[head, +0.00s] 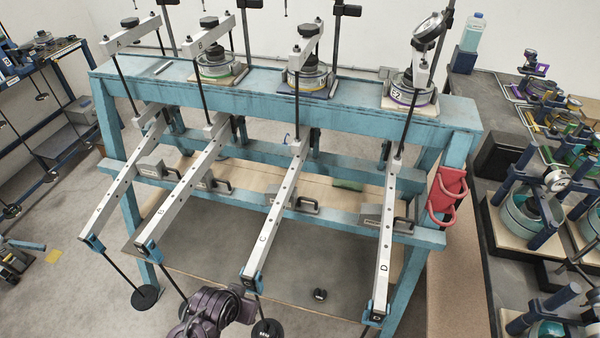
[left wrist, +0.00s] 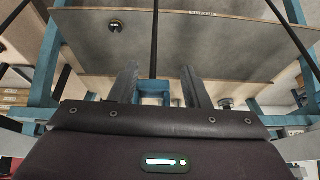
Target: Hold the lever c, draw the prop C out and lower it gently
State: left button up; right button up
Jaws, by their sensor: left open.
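Lever c (head: 272,226) is a light grey bar with holes, sloping down towards me to a blue end piece (head: 252,281). Prop C (head: 299,205) is a grey block with a dark handle, on the blue lower rail beside the lever's middle. A black rod hangs from the lever's end to a dark weight (head: 267,329). My left gripper (head: 245,291) is at the lever's end, its fingers mostly hidden in the head view. In the left wrist view the fingers (left wrist: 160,88) are open, with the blue end piece (left wrist: 155,91) between them, apparently untouched. My right gripper is out of view.
Levers A (head: 120,190), B (head: 182,193) and D (head: 385,240) stand alongside, with their own props and hanging rods. A small black object (head: 320,295) lies on the grey board below. A red holder (head: 447,195) hangs on the frame's right post.

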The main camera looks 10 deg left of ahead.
pick_arm(q)
notch_tip(320, 180, up, 11)
jog(key=p, duration=0.3)
jog(key=t+p, duration=0.1)
jog(key=t, duration=0.4)
send_near(262, 240)
jog(key=shift+w+a+f+h, duration=0.2)
jog(key=shift+w+f+h, duration=0.2)
jog(key=shift+w+f, duration=0.3)
jog(key=shift+w, duration=0.2)
jog(key=x, duration=0.4)
jog(key=shift+w+f, duration=0.2)
jog(key=shift+w, duration=0.05)
jog(key=b+x, duration=0.1)
jog(key=x, duration=0.2)
jog(key=shift+w+d+f+b, duration=0.1)
jog(key=shift+w+f+b, duration=0.1)
jog(key=shift+b, duration=0.2)
jog(key=shift+w+d+f+b, duration=0.1)
jog(key=shift+w+f+b, duration=0.2)
jog(key=shift+w+f, duration=0.15)
jog(key=shift+r, duration=0.2)
